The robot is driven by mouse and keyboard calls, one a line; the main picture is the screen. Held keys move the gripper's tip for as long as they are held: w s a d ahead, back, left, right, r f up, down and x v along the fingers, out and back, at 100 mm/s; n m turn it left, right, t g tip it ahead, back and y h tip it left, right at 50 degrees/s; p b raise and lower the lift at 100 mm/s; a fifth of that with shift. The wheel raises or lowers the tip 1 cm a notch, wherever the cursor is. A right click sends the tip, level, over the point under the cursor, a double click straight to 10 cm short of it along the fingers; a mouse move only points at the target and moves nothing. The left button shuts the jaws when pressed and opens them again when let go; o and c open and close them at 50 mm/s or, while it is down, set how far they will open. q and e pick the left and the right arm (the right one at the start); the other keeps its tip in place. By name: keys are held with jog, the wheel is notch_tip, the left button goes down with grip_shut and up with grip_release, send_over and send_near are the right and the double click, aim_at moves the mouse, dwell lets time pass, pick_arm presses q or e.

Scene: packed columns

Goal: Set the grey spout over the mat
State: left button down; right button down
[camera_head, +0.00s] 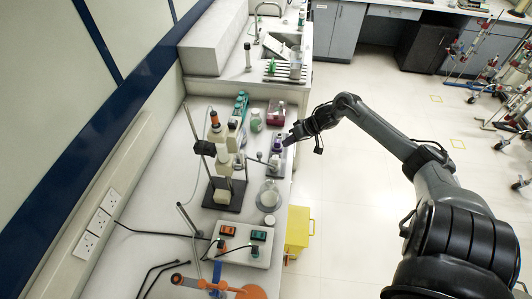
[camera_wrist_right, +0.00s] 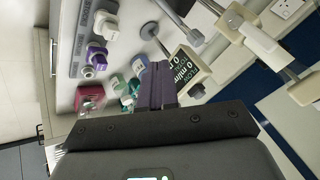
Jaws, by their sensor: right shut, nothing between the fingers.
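A grey spout-like arm with a round end (camera_head: 258,156) reaches out from the white column assembly toward the right side of the bench. In the right wrist view, a grey disc-ended rod (camera_wrist_right: 150,31) beside the column looks like the same part. A narrow grey mat (camera_wrist_right: 82,36) with several capped vials lies along the bench edge. My right gripper (camera_head: 288,140) is by the bench's right edge, near the purple-capped vial. Its fingers (camera_wrist_right: 156,84) are shut and empty, apart from the spout as far as I can tell. My left gripper is not in view.
A stand with a dark base (camera_head: 235,205) holds the columns. A round flask (camera_head: 268,195) and a control box (camera_head: 262,238) stand nearer. A pink rack (camera_head: 276,112), a green-capped bottle (camera_head: 256,121) and a sink are beyond.

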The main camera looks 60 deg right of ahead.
aim_at(259, 159)
jog(key=w+a+f, duration=0.5)
jog(key=w, duration=0.1)
jog(key=shift+f+p, duration=0.15)
jog(key=shift+p, duration=0.3)
